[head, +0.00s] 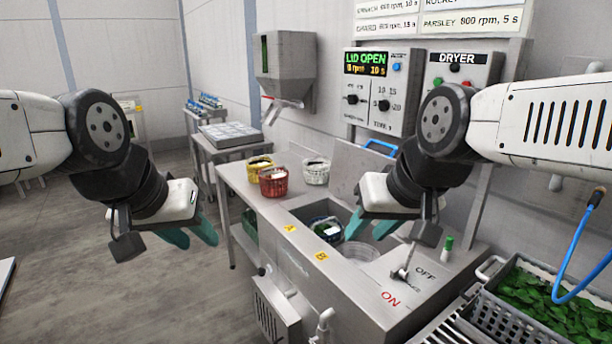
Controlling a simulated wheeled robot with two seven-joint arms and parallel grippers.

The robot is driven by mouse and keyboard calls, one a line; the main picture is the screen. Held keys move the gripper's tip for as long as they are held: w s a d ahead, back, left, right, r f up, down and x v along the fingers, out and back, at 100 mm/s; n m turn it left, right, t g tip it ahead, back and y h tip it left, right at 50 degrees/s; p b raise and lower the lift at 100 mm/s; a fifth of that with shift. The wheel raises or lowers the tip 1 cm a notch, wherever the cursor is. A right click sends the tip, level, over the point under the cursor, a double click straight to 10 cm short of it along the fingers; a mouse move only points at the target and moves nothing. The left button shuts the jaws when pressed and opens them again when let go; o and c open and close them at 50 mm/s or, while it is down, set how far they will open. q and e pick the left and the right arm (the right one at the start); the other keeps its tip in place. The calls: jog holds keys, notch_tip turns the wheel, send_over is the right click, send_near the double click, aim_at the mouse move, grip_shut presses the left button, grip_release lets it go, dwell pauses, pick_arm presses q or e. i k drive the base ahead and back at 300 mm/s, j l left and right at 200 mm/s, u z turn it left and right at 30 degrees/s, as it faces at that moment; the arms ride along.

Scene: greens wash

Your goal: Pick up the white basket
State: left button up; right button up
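The white basket (316,172) stands upright on the steel counter (240,178), toward the back, right of the red basket (273,183) and the yellow basket (260,168). Something dark shows inside its top. My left gripper (189,236) has its teal fingers apart and empty, left of the counter and well away from the white basket. My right gripper (370,225) is over the basin area, in front and to the right of the white basket. Its teal fingers are apart with nothing seen between them. Neither gripper touches the basket.
A lever (403,268) stands by the ON/OFF marks. A grey crate of greens (502,318) is at the right. A dispenser (287,72) hangs on the back wall.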

aim_at(316, 178)
jog(key=i+j+u, duration=0.6)
jog(key=i, duration=0.25)
jog(key=i+j+u, duration=0.15)
jog(key=i+u, duration=0.45)
jog(key=i, duration=0.25)
jog(key=i+z, duration=0.35)
jog(key=i+j+z, duration=0.35)
jog(key=i, duration=0.15)
jog(key=i+j+z, duration=0.1)
jog(key=i+z, duration=0.15)
jog(key=z, duration=0.25)
jog(key=i+j+z, duration=0.2)
jog(key=z, duration=0.25)
jog(key=i+j+z, duration=0.2)
jog(key=z, duration=0.3)
jog(key=i+j+z, duration=0.15)
jog(key=j+z, duration=0.35)
jog(key=i+j+z, duration=0.1)
jog(key=i+z, duration=0.15)
jog(key=i, duration=0.15)
jog(key=i+j+z, duration=0.15)
jog(key=i+z, duration=0.15)
jog(key=i, duration=0.15)
